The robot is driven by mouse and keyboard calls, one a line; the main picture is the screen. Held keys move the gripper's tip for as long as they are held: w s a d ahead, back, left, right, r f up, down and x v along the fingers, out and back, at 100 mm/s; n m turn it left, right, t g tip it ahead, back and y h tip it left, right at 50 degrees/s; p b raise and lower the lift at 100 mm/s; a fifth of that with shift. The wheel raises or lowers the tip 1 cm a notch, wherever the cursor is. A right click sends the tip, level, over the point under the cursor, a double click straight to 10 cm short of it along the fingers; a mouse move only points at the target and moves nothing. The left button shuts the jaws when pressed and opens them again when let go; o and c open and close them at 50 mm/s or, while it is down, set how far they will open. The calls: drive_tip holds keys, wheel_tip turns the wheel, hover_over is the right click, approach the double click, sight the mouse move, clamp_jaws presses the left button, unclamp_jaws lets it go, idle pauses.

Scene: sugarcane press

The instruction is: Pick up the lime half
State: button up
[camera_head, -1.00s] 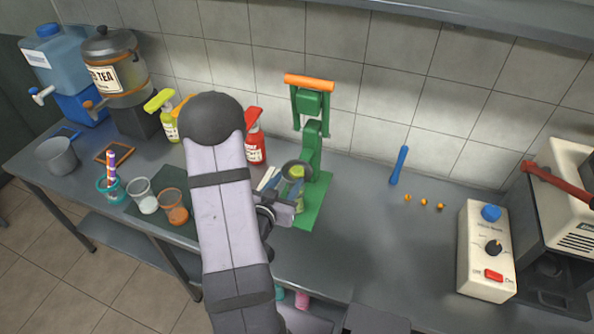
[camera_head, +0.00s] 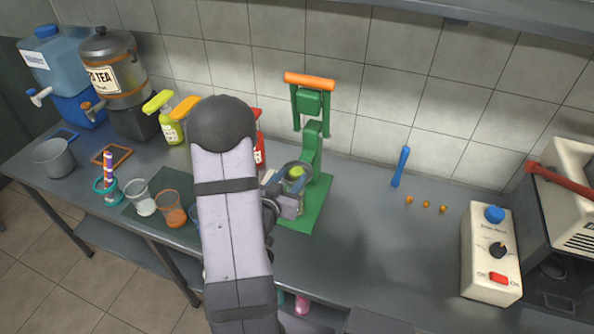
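A small yellow-green piece (camera_head: 296,173), which looks like the lime half, shows in the round cup of the green hand press (camera_head: 312,150). It is too small to make out its cut face. My arm reaches up from the bottom centre of the head view. My gripper (camera_head: 290,200) is at the front of the press, just below and beside the cup in the picture. The fingers are small and partly hidden by my wrist, so I cannot tell whether they are open or touch anything.
The press has an orange handle (camera_head: 309,82) above. Sauce bottles (camera_head: 171,125) stand behind my arm, and cups (camera_head: 173,214) stand left of it. A blue tool (camera_head: 400,167), small orange pieces (camera_head: 426,205) and a control box (camera_head: 490,253) are on the right. The counter between is clear.

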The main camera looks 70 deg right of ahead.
sight(296, 172)
drive_tip(key=shift+p+x, duration=0.85)
drive_tip(key=shift+x, duration=1.15)
drive_tip(key=shift+f, duration=0.1)
drive_tip(key=c, duration=0.7)
